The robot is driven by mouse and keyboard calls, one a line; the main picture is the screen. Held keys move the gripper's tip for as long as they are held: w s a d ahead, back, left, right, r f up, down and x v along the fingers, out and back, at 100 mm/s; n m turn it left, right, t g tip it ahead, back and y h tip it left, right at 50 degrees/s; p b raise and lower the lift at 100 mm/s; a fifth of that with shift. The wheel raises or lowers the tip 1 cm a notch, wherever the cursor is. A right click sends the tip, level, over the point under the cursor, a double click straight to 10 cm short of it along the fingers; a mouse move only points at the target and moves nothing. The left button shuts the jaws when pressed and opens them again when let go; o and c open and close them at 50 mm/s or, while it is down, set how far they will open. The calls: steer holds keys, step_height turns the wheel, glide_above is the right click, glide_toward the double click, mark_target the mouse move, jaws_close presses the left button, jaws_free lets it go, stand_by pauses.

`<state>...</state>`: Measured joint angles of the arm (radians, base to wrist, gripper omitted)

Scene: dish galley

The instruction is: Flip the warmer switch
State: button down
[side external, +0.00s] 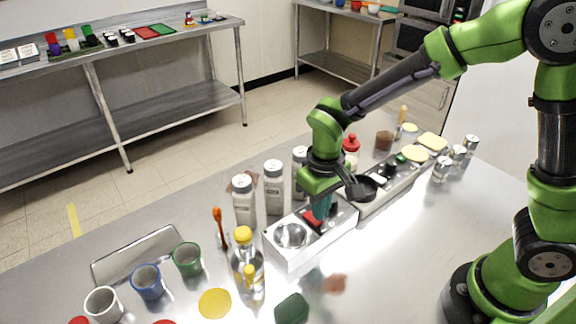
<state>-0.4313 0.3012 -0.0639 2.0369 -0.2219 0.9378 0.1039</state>
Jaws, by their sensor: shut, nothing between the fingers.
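A pale box-shaped unit, which looks like the warmer (290,262), stands near the middle of the metal table in the side external view. It has a round metal bowl (291,236) set in its top. A red switch (312,217) on a dark panel sits right of the bowl. My gripper (321,210) points down over this panel, its teal fingers shut and empty. The fingertips are at the red switch and partly cover it. I cannot tell whether they touch it or which way the switch is set.
A second unit with a black pan (362,188) adjoins at the right. Tall shakers (274,187) stand close behind the warmer. An oil bottle (248,268) with a yellow cap stands at its front left. Cups (187,259) are further left. The table at right front is clear.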

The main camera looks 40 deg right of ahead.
steer(key=shift+f, duration=1)
stand_by(0.8)
steer(key=shift+r, duration=3.55)
steer(key=s+d+r+m+t+y, duration=0.2)
steer(key=s+d+r+m+t, duration=0.2)
steer(key=s+d+r+t, duration=0.3)
steer(key=s+d+r, duration=0.3)
steer(key=r, duration=0.1)
steer(key=shift+r, duration=0.25)
